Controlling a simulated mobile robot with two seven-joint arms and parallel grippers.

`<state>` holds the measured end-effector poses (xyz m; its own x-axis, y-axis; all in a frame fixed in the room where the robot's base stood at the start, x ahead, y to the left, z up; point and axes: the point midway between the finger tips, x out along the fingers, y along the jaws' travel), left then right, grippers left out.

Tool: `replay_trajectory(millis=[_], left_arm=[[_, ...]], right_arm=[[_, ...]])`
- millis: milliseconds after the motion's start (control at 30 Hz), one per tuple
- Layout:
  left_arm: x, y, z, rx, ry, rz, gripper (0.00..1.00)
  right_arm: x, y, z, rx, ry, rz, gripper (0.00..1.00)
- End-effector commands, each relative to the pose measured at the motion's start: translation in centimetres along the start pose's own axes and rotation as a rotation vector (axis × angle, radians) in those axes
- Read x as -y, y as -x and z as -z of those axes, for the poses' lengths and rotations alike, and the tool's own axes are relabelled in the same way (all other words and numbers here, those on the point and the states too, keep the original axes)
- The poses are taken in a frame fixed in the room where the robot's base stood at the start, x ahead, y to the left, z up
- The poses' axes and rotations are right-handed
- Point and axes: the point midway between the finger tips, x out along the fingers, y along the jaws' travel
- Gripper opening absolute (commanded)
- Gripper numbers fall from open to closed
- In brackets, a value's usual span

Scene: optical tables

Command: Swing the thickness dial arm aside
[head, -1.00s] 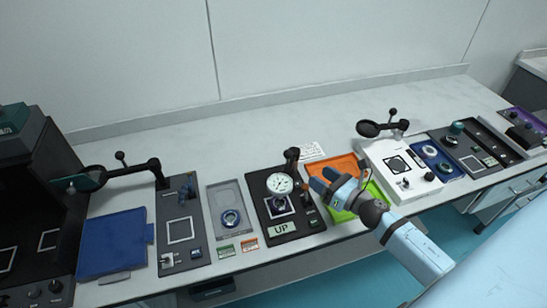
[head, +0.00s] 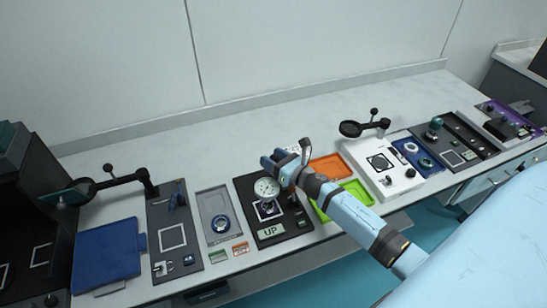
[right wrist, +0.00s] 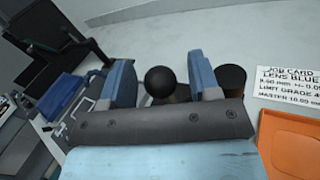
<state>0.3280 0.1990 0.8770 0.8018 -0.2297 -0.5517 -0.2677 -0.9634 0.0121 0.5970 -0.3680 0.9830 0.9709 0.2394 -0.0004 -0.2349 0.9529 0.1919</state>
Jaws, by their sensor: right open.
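The thickness dial (head: 266,188) has a round white face and sits over a black gauge plate (head: 243,192) with an "UP" label (head: 271,231). Its dark arm is mostly hidden behind my right gripper (head: 275,160). In the right wrist view, my right gripper (right wrist: 161,84) is open. A black ball knob (right wrist: 160,81) shows between its two blue fingers, with visible gaps on both sides. A dark cylinder (right wrist: 231,78) stands just outside the right finger. I cannot tell if the fingers touch anything. My left gripper is not in view.
An orange tray (head: 330,168) and a green tray (head: 352,188) lie right of the gauge plate. A job card (right wrist: 286,88) lies behind the orange tray. A grey tray (head: 208,203) is at left. The bench behind is clear.

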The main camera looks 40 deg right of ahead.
Motion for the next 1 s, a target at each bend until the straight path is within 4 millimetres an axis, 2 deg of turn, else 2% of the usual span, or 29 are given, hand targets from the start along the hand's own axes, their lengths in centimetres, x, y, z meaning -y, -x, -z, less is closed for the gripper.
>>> replay_trajectory(millis=[133,367,733,1000], left_arm=[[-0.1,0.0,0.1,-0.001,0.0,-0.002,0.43],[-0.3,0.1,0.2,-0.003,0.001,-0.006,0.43],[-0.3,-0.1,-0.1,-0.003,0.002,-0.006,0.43],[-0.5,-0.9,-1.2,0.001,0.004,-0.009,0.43]], right_arm=[[0.0,0.0,0.0,0.0,0.0,0.0,0.54],[0.0,0.0,0.0,0.0,0.0,0.0,0.01],[-0.1,-0.3,0.1,0.01,0.0,0.042,0.0],[-0.6,-1.6,0.3,0.044,-0.004,0.206,0.0]])
